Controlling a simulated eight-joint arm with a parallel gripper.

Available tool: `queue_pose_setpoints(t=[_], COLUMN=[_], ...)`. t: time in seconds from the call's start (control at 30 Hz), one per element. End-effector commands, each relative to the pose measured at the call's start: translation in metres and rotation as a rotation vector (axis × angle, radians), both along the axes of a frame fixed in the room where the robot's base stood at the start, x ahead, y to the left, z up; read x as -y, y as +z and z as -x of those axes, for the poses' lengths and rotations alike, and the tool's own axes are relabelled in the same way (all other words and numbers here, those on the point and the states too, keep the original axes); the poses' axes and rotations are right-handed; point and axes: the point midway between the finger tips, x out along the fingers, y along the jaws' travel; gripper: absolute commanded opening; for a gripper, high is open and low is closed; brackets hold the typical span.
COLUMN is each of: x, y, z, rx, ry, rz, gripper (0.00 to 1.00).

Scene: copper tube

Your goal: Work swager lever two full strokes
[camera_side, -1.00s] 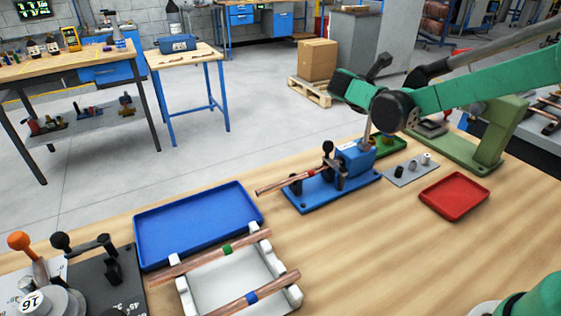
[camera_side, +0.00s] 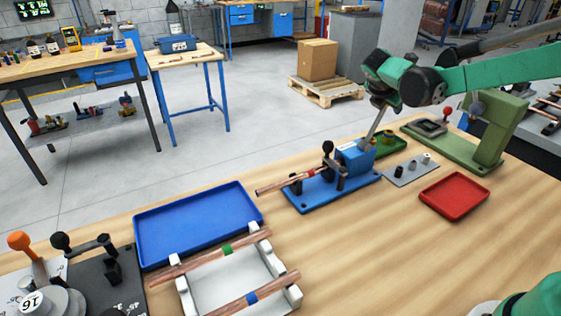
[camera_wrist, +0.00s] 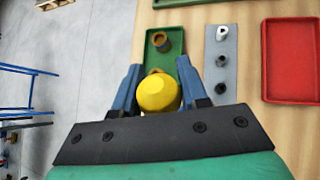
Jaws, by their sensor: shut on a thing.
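The blue swager (camera_side: 353,158) stands on its blue base plate (camera_side: 315,195) on the wooden bench. Its grey lever (camera_side: 374,127) leans up and to the right in the side view. My gripper (camera_side: 381,102) is at the lever's top end. In the wrist view my gripper (camera_wrist: 160,85) has its two fingers on either side of the yellow lever knob (camera_wrist: 157,92), shut on it. A copper tube (camera_side: 272,188) with a red band lies in the swager's clamp and sticks out to the left. The lever's shaft is hidden in the wrist view.
A green tray (camera_side: 391,145) with a fitting, a grey plate (camera_side: 410,170) with fittings and a red tray (camera_side: 454,196) lie right of the swager. A blue tray (camera_side: 197,222) and a white rack (camera_side: 222,280) holding banded copper tubes are at left. A green press (camera_side: 487,135) stands behind.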

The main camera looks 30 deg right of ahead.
Motion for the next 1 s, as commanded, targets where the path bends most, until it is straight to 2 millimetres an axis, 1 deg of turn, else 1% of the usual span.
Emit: queue_pose_setpoints(t=[0.2,0.23,0.33,0.67,1.0], x=[0.000,0.000,0.000,-0.002,-0.034], y=[-0.001,-0.001,-0.001,0.001,0.031], z=[0.002,0.002,0.002,0.001,0.014], rx=[-0.006,-0.006,-0.005,-0.003,-0.003], ry=[-0.007,-0.007,-0.005,-0.001,-0.001], rz=[-0.002,-0.003,-0.002,-0.001,-0.002], gripper=[0.00,0.41,0.69,0.69,0.69])
